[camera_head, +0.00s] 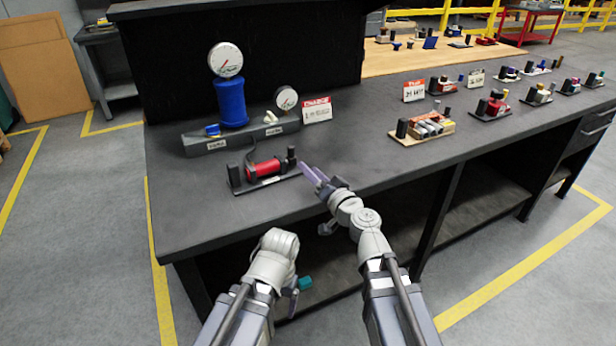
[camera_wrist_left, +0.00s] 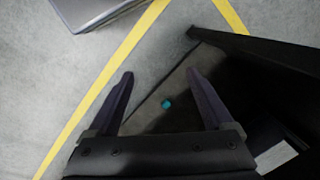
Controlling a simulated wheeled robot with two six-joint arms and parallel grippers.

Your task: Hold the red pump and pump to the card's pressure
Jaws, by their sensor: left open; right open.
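The red pump (camera_head: 263,169) lies in a black base with upright end posts near the front edge of the bench. A hose seems to run from it toward a grey block (camera_head: 245,134). The block carries a blue cylinder (camera_head: 231,103) with a large round gauge (camera_head: 225,60), and a smaller gauge (camera_head: 287,98). The white card with a red header (camera_head: 317,109) stands right of it; its value is too small to read. My right gripper (camera_head: 312,174) is open and empty, just right of the pump. My left gripper (camera_head: 293,298) is open below the bench edge; its spread fingers show in the left wrist view (camera_wrist_left: 160,100).
A small teal object (camera_wrist_left: 167,104) is low down, beyond my left fingers, apart from them. The bench's front edge (camera_head: 240,229) lies between my left gripper and the pump.

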